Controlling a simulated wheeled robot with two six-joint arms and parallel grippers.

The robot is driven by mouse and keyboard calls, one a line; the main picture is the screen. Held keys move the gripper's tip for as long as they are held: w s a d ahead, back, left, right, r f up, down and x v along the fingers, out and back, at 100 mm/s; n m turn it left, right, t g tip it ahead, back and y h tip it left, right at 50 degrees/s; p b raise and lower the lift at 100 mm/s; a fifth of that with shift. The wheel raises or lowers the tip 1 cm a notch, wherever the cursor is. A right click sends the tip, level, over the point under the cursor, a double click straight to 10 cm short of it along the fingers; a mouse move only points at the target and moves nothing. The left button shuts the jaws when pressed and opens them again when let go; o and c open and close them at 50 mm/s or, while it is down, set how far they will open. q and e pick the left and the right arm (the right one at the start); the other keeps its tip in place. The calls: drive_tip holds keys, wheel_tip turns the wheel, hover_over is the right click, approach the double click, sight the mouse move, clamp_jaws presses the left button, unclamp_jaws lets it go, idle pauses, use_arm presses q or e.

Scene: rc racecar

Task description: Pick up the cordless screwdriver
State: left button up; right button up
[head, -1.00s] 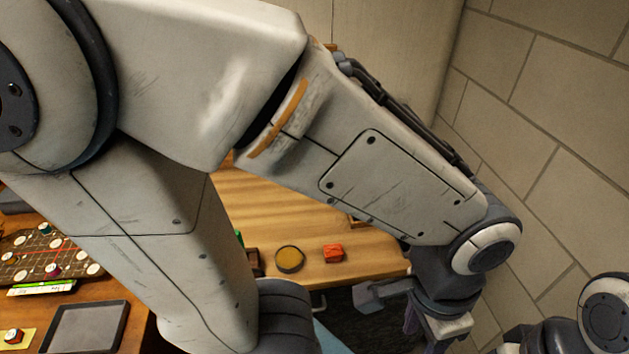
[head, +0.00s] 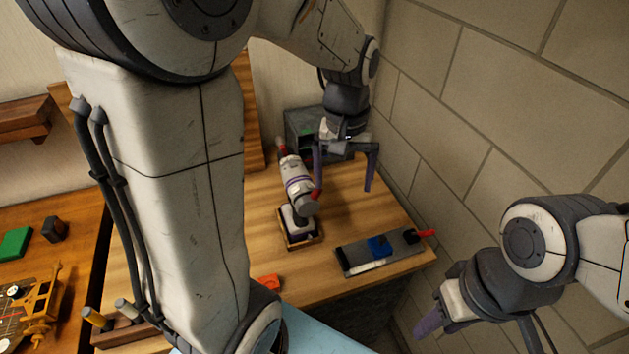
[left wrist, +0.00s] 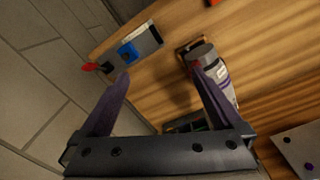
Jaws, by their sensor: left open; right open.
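The cordless screwdriver (head: 296,178), grey and white with a purple band and a dark end, stands in a small wooden holder (head: 301,243) on the wooden bench. My left gripper (head: 344,188) is open and empty, above the bench just right of the screwdriver, fingers pointing down. In the left wrist view the screwdriver (left wrist: 222,82) lies behind and beside the right finger, not between the fingers of the gripper (left wrist: 160,72); the finger hides part of it. My right gripper (head: 430,322) is open and away from the bench, at the lower right.
A grey vise-like block (head: 352,258) with a blue part and red handle lies near the bench's front right corner. A dark box (head: 303,128) stands behind the screwdriver. A brick wall (head: 440,140) rises close on the right. An orange-red piece (head: 266,283) lies in front.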

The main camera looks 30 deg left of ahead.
sight(297, 173)
use_arm(q)
drive_tip(key=w+a+n, duration=0.1)
drive_tip(key=a, duration=0.2)
drive_tip(key=w+a+r+n, duration=0.1)
drive_tip(key=a+n, duration=0.1)
drive_tip(key=a, duration=0.2)
drive_tip(key=w+a+n+p, duration=0.1)
drive_tip(key=a, duration=0.3)
drive_tip(key=shift+r+n, duration=0.25)
drive_tip(key=shift+n, duration=0.15)
drive_tip(key=shift+a+f+n, duration=0.3)
drive_tip(key=shift+a+f, duration=0.3)
drive_tip(key=shift+f, duration=0.1)
wheel_tip(297, 173, down, 4)
drive_tip(key=shift+r+p, duration=0.25)
drive_tip(key=shift+p, duration=0.3)
drive_tip(key=shift+f+p, duration=0.35)
drive_tip(key=shift+f, duration=0.2)
wheel_tip(297, 173, down, 4)
drive_tip(key=shift+a+r+p, duration=0.1)
drive_tip(key=shift+r+p, duration=0.1)
drive_tip(key=shift+p, duration=0.6)
drive_tip(key=shift+f, duration=0.45)
drive_tip(key=shift+f, duration=0.25)
